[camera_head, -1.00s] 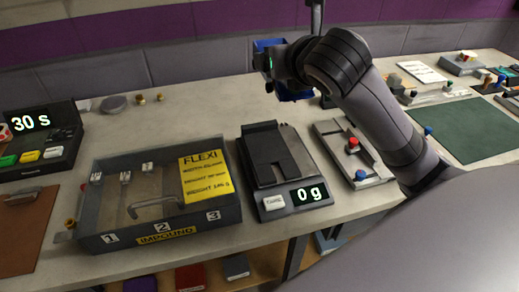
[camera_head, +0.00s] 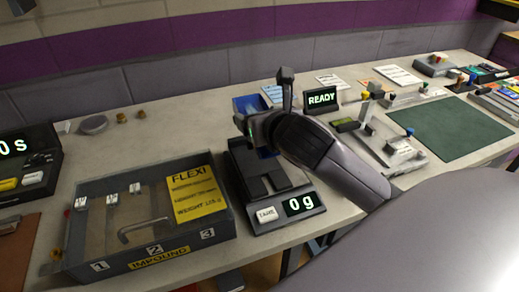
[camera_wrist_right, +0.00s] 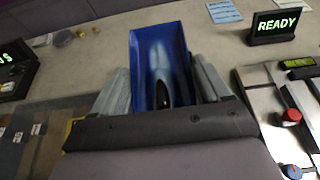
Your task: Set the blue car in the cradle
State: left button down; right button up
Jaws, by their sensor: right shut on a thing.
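The blue car (camera_wrist_right: 153,35), a boxy blue body with raised sides and a dark oval inside, is in my right gripper (camera_wrist_right: 163,85). Its grey fingers lie along both sides of the body. In the head view, the blue body (camera_head: 250,103) shows partly behind my right gripper (camera_head: 250,128), over the back of the scale (camera_head: 287,213). The scale reads 0 g. A dark cradle-like plate with a notch (camera_head: 262,178) sits on the scale; its back is hidden by my arm. I cannot tell the gap between car and plate. My left gripper is not in view.
A grey tray marked IMPOUND (camera_head: 225,230) with a yellow card (camera_head: 195,193) stands left of the scale. A metal fixture (camera_head: 398,148) and a READY display (camera_head: 321,99) are to the right. A green mat (camera_head: 450,128) lies farther right.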

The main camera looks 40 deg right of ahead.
notch_tip(320, 180, down, 9)
jog(key=shift+f, duration=0.1)
dwell(0.3)
jog(key=shift+f, duration=0.5)
jog(key=o, duration=1.1)
